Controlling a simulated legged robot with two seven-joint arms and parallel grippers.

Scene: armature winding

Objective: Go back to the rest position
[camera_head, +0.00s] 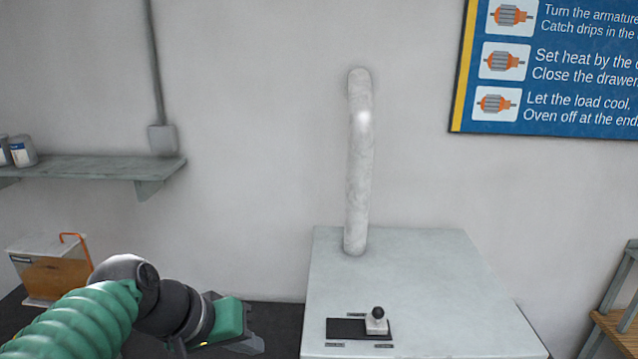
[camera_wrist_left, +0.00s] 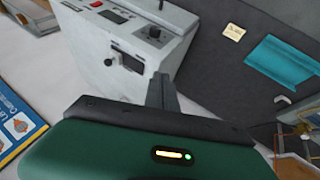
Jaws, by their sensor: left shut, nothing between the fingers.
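My left gripper (camera_head: 250,345) is low in the head view, left of the grey cabinet (camera_head: 420,265) and apart from it in the picture. Its green and black arm comes in from the lower left. In the left wrist view my left gripper's dark fingers (camera_wrist_left: 161,88) are together, with nothing held between them. My right gripper is in neither view.
A white pipe (camera_head: 360,165) rises from the cabinet; a black knob (camera_head: 377,313) stands on its top. A shelf (camera_head: 95,168) and an orange-handled box (camera_head: 52,270) are at left. A wooden rack (camera_head: 618,325) is at right. A teal sheet (camera_wrist_left: 288,62) lies on the dark surface.

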